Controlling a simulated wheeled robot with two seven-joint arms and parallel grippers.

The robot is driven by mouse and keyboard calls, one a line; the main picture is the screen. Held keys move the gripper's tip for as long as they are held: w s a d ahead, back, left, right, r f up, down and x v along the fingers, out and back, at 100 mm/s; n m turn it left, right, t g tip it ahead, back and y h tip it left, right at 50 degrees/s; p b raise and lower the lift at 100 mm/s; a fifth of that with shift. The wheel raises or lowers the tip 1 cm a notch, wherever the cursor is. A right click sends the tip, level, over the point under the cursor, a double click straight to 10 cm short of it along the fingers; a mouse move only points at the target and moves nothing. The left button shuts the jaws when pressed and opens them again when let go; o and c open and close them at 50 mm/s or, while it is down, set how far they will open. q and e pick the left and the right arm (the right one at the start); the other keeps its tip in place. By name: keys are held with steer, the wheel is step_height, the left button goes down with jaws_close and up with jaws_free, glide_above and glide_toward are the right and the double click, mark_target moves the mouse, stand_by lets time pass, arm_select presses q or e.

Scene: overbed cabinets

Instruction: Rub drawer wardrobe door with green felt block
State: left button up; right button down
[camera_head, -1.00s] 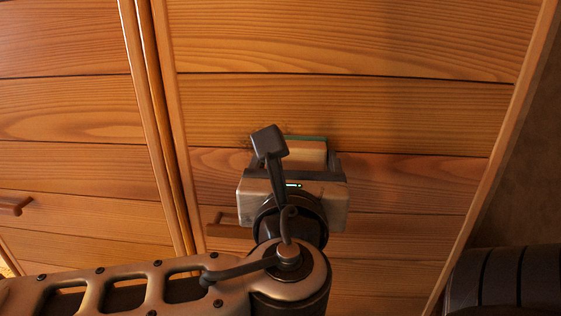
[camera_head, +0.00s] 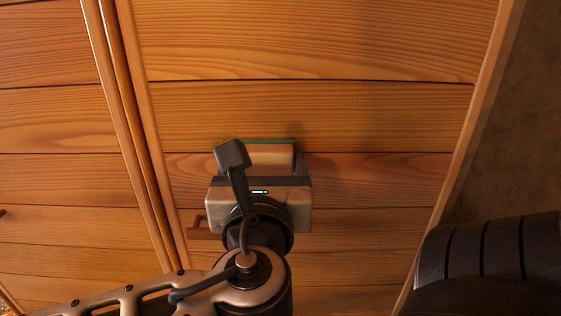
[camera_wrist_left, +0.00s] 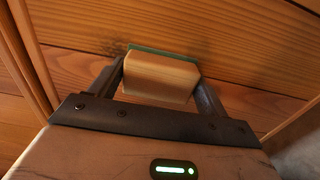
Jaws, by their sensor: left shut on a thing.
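The wardrobe door (camera_head: 320,115) of horizontal wood planks fills the middle of the head view. The block (camera_head: 270,160) is pale wood with a green felt face on the side toward the door. In the left wrist view the block (camera_wrist_left: 160,78) sits between both fingers, with its green felt (camera_wrist_left: 162,51) at or very near the door surface; I cannot tell whether it touches. My left gripper (camera_head: 268,165) is shut on the block, at the door's lower-middle part. A dark smudge (camera_wrist_left: 103,44) shows on the wood left of the block. My right gripper is not in view.
A door handle (camera_head: 200,233) is just below and left of my left gripper, partly hidden by it. A neighbouring wooden door (camera_head: 50,120) lies left, beyond a vertical frame post (camera_head: 125,130). A plain wall (camera_head: 515,130) is at right.

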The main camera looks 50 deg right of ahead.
arm_select(q)
steer(key=shift+w+a+r, duration=0.1)
steer(key=shift+w+a, duration=1.35)
steer(key=shift+w, duration=0.2)
steer(key=shift+w+a, duration=1.4)
steer(key=shift+w, duration=0.25)
steer(key=shift+s+r+p, duration=0.1)
steer(key=shift+r+p, duration=0.3)
steer(key=shift+p, duration=0.25)
steer(key=shift+s+d, duration=1.9)
steer(key=shift+s, duration=0.25)
steer(key=shift+s+d, duration=1.85)
steer(key=shift+s, duration=0.3)
steer(key=shift+w+a, duration=0.75)
steer(key=shift+w, duration=0.2)
steer(key=shift+w+a, duration=0.75)
steer(key=shift+w, duration=0.2)
steer(key=shift+w+a, duration=2.2)
steer(key=shift+w, duration=0.25)
steer(key=shift+s, duration=0.1)
steer(key=p, duration=0.1)
glide_toward(208, 148)
steer(key=shift+d, duration=0.1)
